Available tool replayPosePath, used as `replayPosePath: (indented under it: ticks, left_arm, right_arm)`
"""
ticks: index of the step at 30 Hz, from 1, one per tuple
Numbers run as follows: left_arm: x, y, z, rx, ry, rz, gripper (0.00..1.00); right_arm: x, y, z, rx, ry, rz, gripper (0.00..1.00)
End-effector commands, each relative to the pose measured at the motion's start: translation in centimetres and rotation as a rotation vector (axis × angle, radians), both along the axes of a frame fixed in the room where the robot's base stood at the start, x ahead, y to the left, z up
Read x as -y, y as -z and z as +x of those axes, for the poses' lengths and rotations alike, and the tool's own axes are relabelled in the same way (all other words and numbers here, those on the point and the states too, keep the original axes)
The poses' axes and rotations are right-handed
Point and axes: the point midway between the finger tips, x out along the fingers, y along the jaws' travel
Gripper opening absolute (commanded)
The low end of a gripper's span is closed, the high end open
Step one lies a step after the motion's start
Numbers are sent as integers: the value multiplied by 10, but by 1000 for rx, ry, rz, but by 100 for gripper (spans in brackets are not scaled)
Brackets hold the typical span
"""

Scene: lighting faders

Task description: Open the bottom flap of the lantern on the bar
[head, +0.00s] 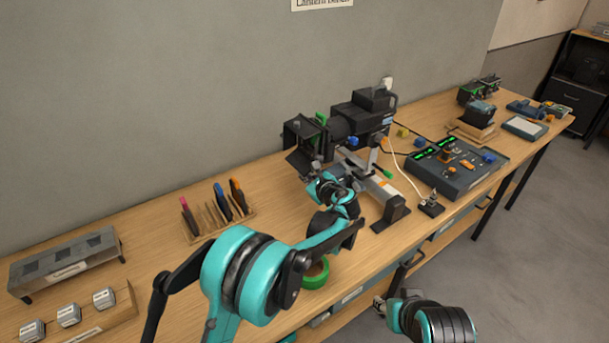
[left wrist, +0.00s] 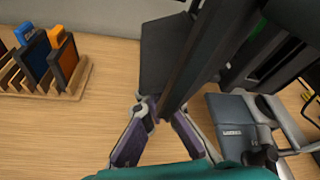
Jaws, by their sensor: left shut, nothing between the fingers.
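The black lantern (head: 350,122) sits on its bar above the bench, its front end facing left in the head view. Its dark flaps (head: 303,150) hang at that front end. In the left wrist view, dark flap plates (left wrist: 165,55) fill the upper middle, one nearly edge-on. I cannot tell for sure which is the bottom flap. My left gripper (head: 318,182) is just below the flaps, shut and empty. Its purple-grey fingers show in the left wrist view (left wrist: 155,120), close to the plates; contact is unclear. My right gripper (head: 380,303) is low by the bench's front edge, small and partly hidden.
A wooden rack of colored gel frames (head: 218,212) stands left of the lantern. A green tape roll (head: 315,273) lies near the front edge. A fader console (head: 458,168) is to the right. Bare wood lies between rack and lantern.

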Motion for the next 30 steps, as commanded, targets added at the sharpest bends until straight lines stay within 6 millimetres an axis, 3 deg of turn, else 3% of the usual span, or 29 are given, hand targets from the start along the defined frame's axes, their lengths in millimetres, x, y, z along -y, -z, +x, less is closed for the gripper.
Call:
replayPosePath:
  ticks: [17, 30]
  left_arm:
    - [-3, -3, -2, -44, 0, 61, 0]
    - [-12, -14, -9, -219, 0, 300, 0]
  right_arm:
    - [0, -3, 0, 0, 0, 0, 40]
    - [0, -11, 0, 0, 0, 0, 40]
